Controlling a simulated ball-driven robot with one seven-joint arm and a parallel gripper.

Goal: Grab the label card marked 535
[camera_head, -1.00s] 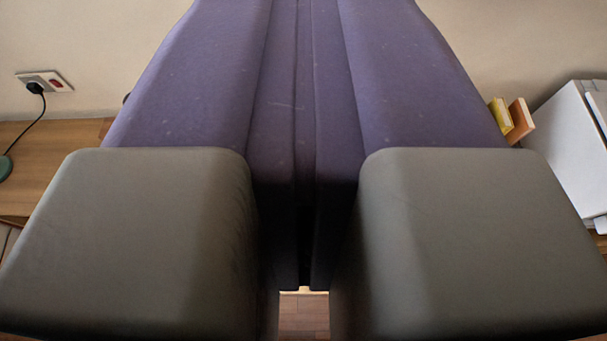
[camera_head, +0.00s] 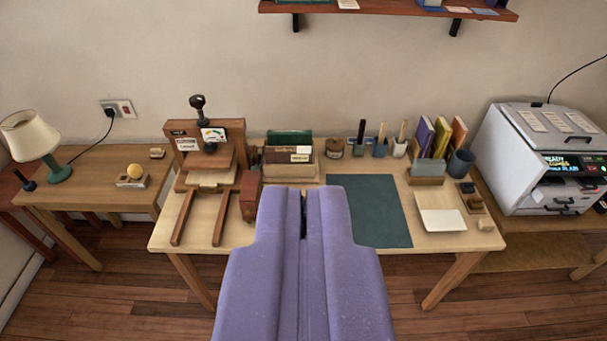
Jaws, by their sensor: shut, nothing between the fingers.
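My gripper (camera_head: 304,198) is the purple pair of fingers reaching up from the bottom of the view. It is shut and empty, with its tips over the front of the middle table. No card reads as 535 at this size. Small pale cards lie on the wall shelf: one near its middle (camera_head: 347,4) and others to the right, a pinkish one (camera_head: 458,9) and a bluish one (camera_head: 484,12). Pale labels also show on the wooden press (camera_head: 213,135) and on the file box (camera_head: 301,156). Their markings are too small to tell.
A lamp (camera_head: 31,136) stands on the left table. A white machine (camera_head: 535,150) stands at right. The wall shelf (camera_head: 390,8) runs above.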

